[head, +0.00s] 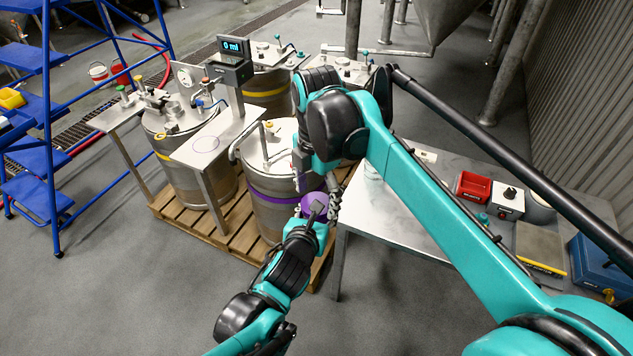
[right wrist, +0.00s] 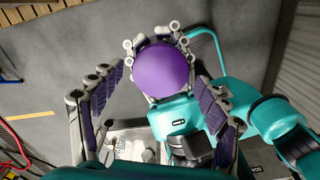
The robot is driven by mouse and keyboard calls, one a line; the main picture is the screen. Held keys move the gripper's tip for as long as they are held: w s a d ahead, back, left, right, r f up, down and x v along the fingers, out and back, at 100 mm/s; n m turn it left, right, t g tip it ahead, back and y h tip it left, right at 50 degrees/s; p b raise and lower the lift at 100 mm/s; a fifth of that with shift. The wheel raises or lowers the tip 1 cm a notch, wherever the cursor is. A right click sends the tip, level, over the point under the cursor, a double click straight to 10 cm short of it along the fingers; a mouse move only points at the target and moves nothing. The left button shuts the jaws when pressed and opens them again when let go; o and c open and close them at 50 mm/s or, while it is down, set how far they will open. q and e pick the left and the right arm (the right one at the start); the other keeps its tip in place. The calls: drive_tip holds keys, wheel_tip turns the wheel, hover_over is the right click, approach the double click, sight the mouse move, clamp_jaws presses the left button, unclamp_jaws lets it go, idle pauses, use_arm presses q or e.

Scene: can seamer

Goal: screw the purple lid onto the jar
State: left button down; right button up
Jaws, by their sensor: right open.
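The purple lid (right wrist: 160,72) shows from above as a round disc in the right wrist view. In the head view the purple lid (head: 314,201) is small and partly covered by fingers. My left gripper (head: 318,212) reaches up from below, and its fingers curl around the piece at and under the lid's edge. The jar's body is hidden beneath the lid and those fingers. My right gripper (right wrist: 158,80) is open, with one finger on each side of the lid and visible gaps between. In the head view it is mostly hidden behind my right forearm.
A steel table (head: 395,213) stands right of the grippers, with a red bin (head: 473,187) and a blue box (head: 597,265) on it. Steel drums (head: 275,200) stand on a wooden pallet (head: 190,225) close behind. A blue ladder (head: 45,120) is at left. The front floor is clear.

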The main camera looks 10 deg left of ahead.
drive_tip(key=shift+f, duration=0.45)
drive_tip(key=shift+c, duration=0.3)
drive_tip(key=c, duration=1.1)
drive_tip(key=shift+m, duration=1.7)
drive_tip(key=shift+c, duration=0.2)
drive_tip(key=o, duration=1.3)
drive_tip(key=shift+c, duration=0.2)
drive_tip(key=shift+r, duration=2.35)
